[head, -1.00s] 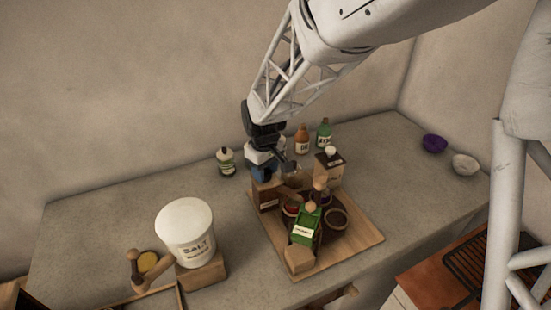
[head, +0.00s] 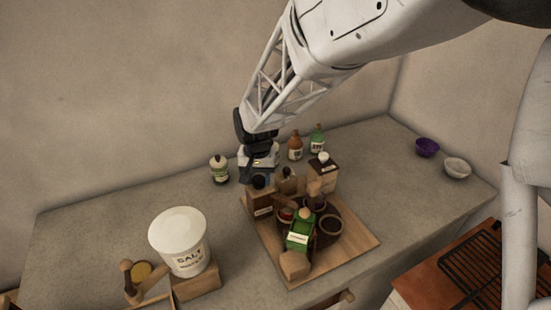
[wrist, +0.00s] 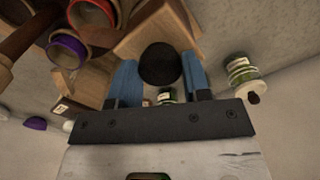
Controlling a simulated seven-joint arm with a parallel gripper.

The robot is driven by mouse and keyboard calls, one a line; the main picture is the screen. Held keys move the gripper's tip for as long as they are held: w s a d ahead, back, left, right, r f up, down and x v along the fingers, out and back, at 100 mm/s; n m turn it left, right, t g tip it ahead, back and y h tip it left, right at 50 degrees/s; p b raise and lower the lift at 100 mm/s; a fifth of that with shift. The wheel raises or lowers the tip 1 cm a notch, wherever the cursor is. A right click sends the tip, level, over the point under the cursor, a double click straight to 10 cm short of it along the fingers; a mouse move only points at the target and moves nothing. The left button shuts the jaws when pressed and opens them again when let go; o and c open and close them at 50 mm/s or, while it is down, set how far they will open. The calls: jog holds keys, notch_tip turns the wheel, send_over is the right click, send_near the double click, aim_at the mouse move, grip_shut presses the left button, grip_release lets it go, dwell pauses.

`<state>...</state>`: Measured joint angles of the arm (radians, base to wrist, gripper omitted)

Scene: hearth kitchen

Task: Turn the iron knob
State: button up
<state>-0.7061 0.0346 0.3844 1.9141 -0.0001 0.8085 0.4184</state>
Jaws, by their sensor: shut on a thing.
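The iron knob (wrist: 160,64) is a dark round ball on a wooden box, seen between my two blue fingers in the wrist view. In the head view the knob (head: 258,182) shows as a dark spot at the top of the wooden box (head: 261,203). My gripper (wrist: 160,80) points down at the box from the back left of the wooden board and is shut on the knob. The lower part of the knob and the exact finger contact are hard to see.
The wooden board (head: 352,243) also holds a green box (head: 299,235), small round pots (head: 331,225) and a wooden handle. Bottles (head: 219,170) stand behind on the counter. The white salt crock (head: 180,244) is at front left.

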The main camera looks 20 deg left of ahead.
aim_at(259, 179)
jog(key=shift+m, duration=0.5)
jog(key=o, duration=0.9)
jog(key=shift+r, duration=3.9)
